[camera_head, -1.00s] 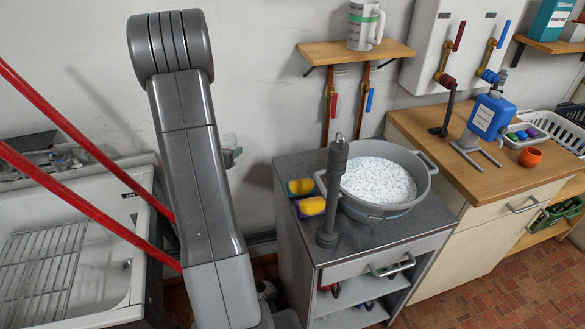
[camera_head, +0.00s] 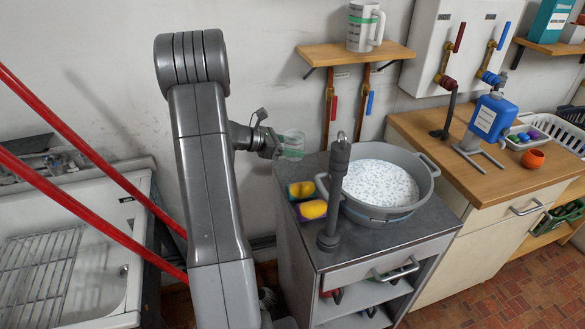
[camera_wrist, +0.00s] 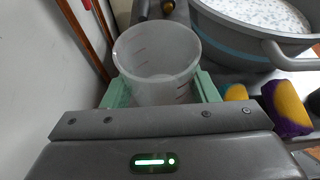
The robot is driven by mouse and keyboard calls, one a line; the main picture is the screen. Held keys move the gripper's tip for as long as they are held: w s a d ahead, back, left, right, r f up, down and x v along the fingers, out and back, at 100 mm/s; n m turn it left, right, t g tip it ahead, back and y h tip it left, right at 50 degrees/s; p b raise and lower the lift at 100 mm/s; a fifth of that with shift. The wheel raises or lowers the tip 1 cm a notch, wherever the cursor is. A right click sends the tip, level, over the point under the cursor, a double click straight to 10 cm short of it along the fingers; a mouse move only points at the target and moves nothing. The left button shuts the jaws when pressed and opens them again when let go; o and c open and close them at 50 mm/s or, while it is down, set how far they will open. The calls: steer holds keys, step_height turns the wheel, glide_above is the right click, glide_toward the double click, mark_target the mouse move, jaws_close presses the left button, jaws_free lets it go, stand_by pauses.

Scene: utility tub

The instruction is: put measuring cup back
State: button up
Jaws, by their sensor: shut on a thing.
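A clear measuring cup (camera_wrist: 160,58) with red graduation marks is held upright, its open rim up, in the wrist view. My gripper (camera_wrist: 162,92) is shut on it, with a pale green finger on each side of its wall. In the head view the cup (camera_head: 292,140) is at the end of my gripper (camera_head: 286,150), beside the wall and left of the grey cabinet top (camera_head: 328,258). The cup's lower part is partly hidden by my gripper in the wrist view.
A grey basin (camera_head: 430,178) of speckled white contents, yellow-purple sponges (camera_head: 313,209) and a dark upright post (camera_head: 333,195) stand on the cabinet. A wall shelf (camera_head: 330,52) above holds a white jug (camera_head: 361,28). Pipes with red and blue handles run below it.

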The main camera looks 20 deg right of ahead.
mark_target(292, 173)
steer(key=shift+f, duration=3.3)
steer(key=shift+f, duration=0.1)
steer(key=shift+f, duration=0.15)
steer(key=o, duration=1)
steer(key=shift+r, duration=0.3)
steer(key=v, duration=1.2)
